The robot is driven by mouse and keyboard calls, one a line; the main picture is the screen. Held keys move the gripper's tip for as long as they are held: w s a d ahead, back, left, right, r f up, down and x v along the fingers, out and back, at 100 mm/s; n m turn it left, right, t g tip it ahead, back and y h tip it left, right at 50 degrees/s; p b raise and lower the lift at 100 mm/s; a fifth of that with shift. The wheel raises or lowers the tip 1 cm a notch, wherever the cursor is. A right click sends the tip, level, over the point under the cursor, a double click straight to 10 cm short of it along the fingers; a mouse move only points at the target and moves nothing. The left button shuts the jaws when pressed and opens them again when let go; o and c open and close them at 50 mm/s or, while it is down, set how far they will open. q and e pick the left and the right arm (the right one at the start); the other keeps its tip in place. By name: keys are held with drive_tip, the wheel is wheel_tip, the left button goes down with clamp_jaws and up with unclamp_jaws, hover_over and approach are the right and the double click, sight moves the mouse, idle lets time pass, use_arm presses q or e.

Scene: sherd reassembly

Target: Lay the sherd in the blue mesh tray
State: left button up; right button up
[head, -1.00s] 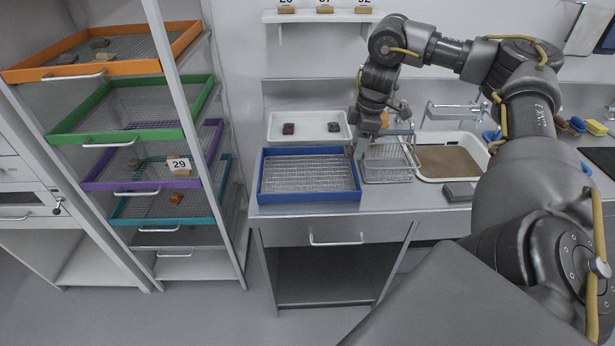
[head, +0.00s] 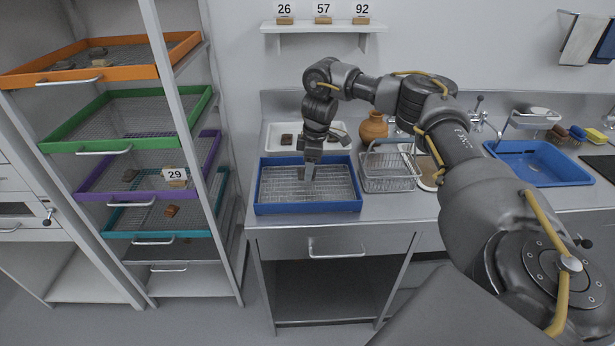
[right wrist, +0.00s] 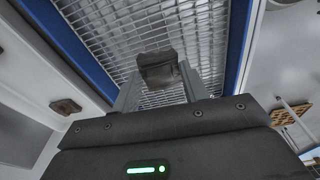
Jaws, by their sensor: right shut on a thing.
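The blue mesh tray (head: 308,208) lies on the steel counter, with a blue rim and a bare wire-mesh floor. My right gripper (head: 308,176) points down over the middle of it. In the right wrist view, the right gripper (right wrist: 158,88) is shut on a small grey-brown sherd (right wrist: 158,70) held at its fingertips. The tray's mesh and its blue rim (right wrist: 238,45) show behind the sherd; I cannot tell the gap between sherd and mesh. In the head view the sherd is not clearly made out. My left gripper is out of view.
A white tray (head: 268,141) with dark sherds stands behind the blue tray. A wire basket (head: 388,183), an orange-brown pot (head: 374,128) and a blue basin (head: 540,165) are to the right. A rack with coloured mesh drawers, including a green one (head: 130,90), stands left.

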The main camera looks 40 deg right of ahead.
wheel_tip(320, 180, down, 3)
drive_tip(key=shift+w+a+f+p, duration=0.1)
drive_tip(key=shift+w+p, duration=0.05)
drive_tip(key=shift+p, duration=0.4)
drive_tip(key=shift+f, duration=0.15)
drive_tip(key=shift+f, duration=0.15)
drive_tip(key=o, duration=1)
drive_tip(key=shift+r, duration=0.5)
drive_tip(key=r, duration=0.3)
drive_tip(key=s+r, duration=0.1)
drive_tip(key=r, duration=0.3)
drive_tip(key=d+r, duration=0.1)
drive_tip(key=r, duration=0.3)
drive_tip(key=shift+s+r+p, duration=0.15)
drive_tip(key=shift+p, duration=0.25)
